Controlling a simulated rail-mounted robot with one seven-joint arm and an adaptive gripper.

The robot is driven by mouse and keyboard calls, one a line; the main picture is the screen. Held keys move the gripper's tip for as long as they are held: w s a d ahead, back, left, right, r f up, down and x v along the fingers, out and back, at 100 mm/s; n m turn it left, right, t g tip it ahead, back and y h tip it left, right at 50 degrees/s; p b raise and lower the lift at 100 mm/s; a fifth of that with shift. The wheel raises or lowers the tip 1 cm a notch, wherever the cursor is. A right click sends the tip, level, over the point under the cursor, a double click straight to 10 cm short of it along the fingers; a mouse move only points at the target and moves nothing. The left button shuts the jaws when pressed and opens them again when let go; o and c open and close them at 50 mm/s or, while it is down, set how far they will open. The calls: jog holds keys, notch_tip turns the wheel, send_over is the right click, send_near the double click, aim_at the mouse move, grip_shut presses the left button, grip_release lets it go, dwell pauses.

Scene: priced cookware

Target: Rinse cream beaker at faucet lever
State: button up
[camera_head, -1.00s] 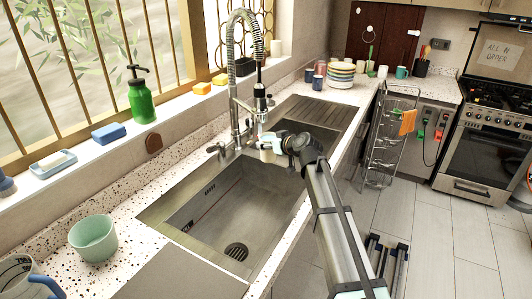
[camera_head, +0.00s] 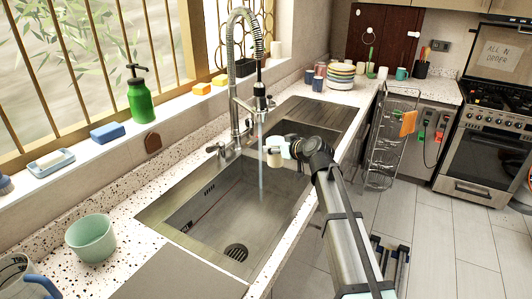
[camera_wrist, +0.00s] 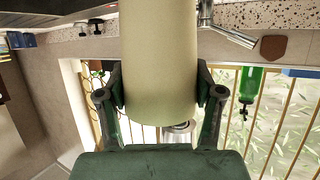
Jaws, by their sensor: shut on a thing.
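The cream beaker (camera_head: 273,158) is held over the sink, below the spray head (camera_head: 262,102); in the wrist view the beaker (camera_wrist: 160,65) fills the middle between both fingers. My gripper (camera_head: 283,149) is shut on its sides. A thin water stream (camera_head: 261,176) falls from the spray head past the beaker's left side into the basin. I cannot tell whether any water touches or enters the beaker. The faucet lever (camera_head: 217,149) is at the faucet's base, left of the beaker and apart from it; it also shows in the wrist view (camera_wrist: 230,33).
The sink basin (camera_head: 215,215) is empty below, with a drain (camera_head: 236,252). A mint cup (camera_head: 91,238) stands on the left counter. A green soap bottle (camera_head: 140,98), a blue sponge (camera_head: 107,133) and a soap dish (camera_head: 51,163) line the sill. Stacked bowls (camera_head: 341,74) stand at the back.

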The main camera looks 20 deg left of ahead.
jog(key=s+d, duration=0.1)
jog(key=s+d+b, duration=0.1)
jog(key=d, duration=0.1)
jog(key=shift+d, duration=0.2)
dwell(0.3)
jog(key=shift+r, duration=0.1)
dwell(1.2)
jog(key=s+d+r, duration=0.2)
jog(key=d+r, duration=0.2)
jog(key=shift+s+d, duration=0.2)
jog(key=shift+s, duration=0.05)
dwell(0.5)
dwell(0.5)
